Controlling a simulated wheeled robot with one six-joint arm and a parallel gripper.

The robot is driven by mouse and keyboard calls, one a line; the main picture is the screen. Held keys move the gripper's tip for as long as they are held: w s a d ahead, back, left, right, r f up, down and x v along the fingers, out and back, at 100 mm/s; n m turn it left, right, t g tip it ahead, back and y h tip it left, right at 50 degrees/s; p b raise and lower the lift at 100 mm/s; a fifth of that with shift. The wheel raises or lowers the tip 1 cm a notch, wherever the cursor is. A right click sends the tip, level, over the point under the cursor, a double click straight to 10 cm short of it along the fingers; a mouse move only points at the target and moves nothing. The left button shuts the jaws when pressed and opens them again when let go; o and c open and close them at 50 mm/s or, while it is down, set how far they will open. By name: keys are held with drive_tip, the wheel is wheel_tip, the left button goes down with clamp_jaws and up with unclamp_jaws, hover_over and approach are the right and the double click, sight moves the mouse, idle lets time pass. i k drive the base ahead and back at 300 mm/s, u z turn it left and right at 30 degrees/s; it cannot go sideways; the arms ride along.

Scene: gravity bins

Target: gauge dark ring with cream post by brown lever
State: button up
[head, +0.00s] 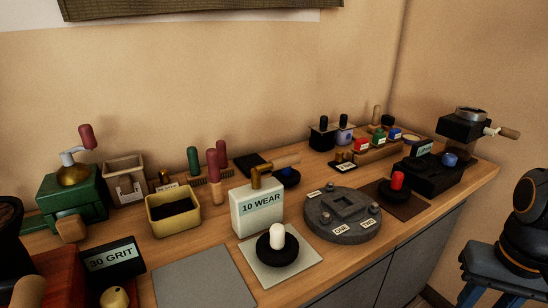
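A dark ring (262,253) with a rounded cream post (278,236) sits on a pale square plate (302,272) at the front middle of the bench. Whether this handle joins the box is unclear. My gripper is not in view; a black and orange part of my arm (529,205) shows at the right edge.
A grey round stone block (342,237) stands right of the plate, and a dark piece with a red post (397,181) beyond it. A yellow bin (172,227) and a "30 GRIT" sign (112,258) are left. A bare grey mat (205,282) lies in front.

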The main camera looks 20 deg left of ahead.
sight(276, 248)
drive_tip(key=u, duration=0.6)
drive_tip(key=k, duration=0.3)
drive_tip(key=u, duration=0.7)
drive_tip(key=i, duration=0.35)
drive_tip(key=k, duration=0.5)
